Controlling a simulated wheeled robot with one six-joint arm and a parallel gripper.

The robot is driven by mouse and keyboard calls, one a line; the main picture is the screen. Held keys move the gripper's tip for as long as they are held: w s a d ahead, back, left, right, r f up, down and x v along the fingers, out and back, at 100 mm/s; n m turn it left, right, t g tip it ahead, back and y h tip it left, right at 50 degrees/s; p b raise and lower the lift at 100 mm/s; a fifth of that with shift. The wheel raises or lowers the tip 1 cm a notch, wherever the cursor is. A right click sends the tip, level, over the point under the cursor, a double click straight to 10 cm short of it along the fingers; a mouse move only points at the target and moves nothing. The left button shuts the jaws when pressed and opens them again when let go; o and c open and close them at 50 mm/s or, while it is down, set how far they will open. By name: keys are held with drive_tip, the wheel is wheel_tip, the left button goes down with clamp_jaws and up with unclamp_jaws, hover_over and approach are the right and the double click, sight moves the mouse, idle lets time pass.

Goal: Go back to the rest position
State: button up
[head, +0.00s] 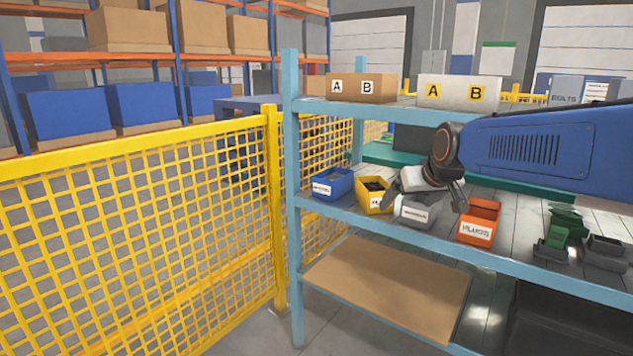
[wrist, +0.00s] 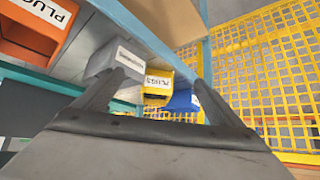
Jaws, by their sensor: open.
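My arm reaches in from the right in the head view, over the shelf's middle level. My gripper (head: 424,200) hangs in front of and partly over the grey bin (head: 415,211). In the wrist view my gripper (wrist: 160,95) has its fingers spread wide apart with nothing held between them. Beyond the fingers are the grey bin (wrist: 117,62), the yellow bin (wrist: 158,82) and the blue bin (wrist: 182,101). In the head view the blue bin (head: 332,184) and the yellow bin (head: 374,195) stand left of the gripper, and the orange PLUGS bin (head: 479,221) stands right.
The blue shelf frame (head: 292,200) and yellow mesh fence (head: 140,230) stand left of the bins. Green parts (head: 558,236) and dark small bins (head: 604,253) sit right on the shelf. Boxes marked A B (head: 361,88) (head: 459,92) are above. A brown board (head: 388,287) lies below.

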drive_tip(key=s+d+f+g, duration=0.1)
drive_tip(key=s+f, duration=0.4)
drive_tip(key=s, duration=0.6)
drive_tip(key=s+d+f+m+g+h, duration=0.1)
drive_tip(key=s+f, duration=0.4)
drive_tip(key=s, duration=0.6)
drive_tip(key=s+d+f+g, duration=0.1)
drive_tip(key=s+d+f, duration=0.2)
drive_tip(key=s, duration=0.9)
wheel_tip(320, 180, down, 3)
drive_tip(key=shift+d+r+m+g, duration=0.1)
drive_tip(key=shift+d+m+g, duration=0.2)
drive_tip(key=shift+d, duration=0.05)
